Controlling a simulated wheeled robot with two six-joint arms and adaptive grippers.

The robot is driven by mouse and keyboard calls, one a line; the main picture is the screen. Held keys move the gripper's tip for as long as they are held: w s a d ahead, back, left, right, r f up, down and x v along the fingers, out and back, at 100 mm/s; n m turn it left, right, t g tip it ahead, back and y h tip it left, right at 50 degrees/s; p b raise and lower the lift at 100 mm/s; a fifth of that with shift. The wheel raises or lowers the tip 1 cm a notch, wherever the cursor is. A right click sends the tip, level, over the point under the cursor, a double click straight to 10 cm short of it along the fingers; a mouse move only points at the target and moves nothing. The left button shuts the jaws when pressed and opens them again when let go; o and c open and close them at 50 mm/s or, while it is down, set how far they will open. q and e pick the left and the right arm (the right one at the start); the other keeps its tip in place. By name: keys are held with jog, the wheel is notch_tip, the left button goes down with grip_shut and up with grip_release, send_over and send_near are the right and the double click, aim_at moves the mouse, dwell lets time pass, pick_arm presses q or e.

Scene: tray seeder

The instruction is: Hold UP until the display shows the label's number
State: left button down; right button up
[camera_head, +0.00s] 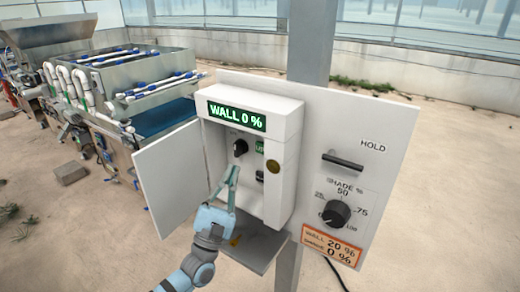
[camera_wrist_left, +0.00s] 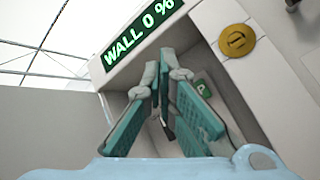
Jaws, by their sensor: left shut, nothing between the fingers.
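The display (camera_head: 237,116) on the white control box reads "WALL 0 %" in green; it also shows in the left wrist view (camera_wrist_left: 139,35). The orange label (camera_head: 331,246) at the lower right of the panel reads "WALL 20 %" with another line ending in "0 %". Inside the open box are a black knob (camera_head: 240,148), a green button (camera_head: 260,147) and a dark button (camera_head: 260,176) below it. My left gripper (camera_head: 233,170) is shut and empty, in front of the box opening below the knob. In the left wrist view its fingers partly hide the buttons; only a green one (camera_wrist_left: 203,88) shows, beside them.
The box door (camera_head: 170,178) stands open to the left of my gripper. On the panel are a HOLD bar (camera_head: 342,162) and a SHADE dial (camera_head: 336,213). A grey post (camera_head: 312,45) rises behind.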

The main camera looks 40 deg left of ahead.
aim_at(261, 148)
pick_arm(q)
jog(key=shift+w, duration=0.1)
jog(key=w+b, duration=0.5)
jog(key=w, duration=0.3)
jog(key=shift+w+b, duration=0.3)
jog(key=shift+w, duration=0.05)
dwell(1.2)
jog(key=shift+w+b, duration=0.45)
jog(key=shift+b, duration=0.15)
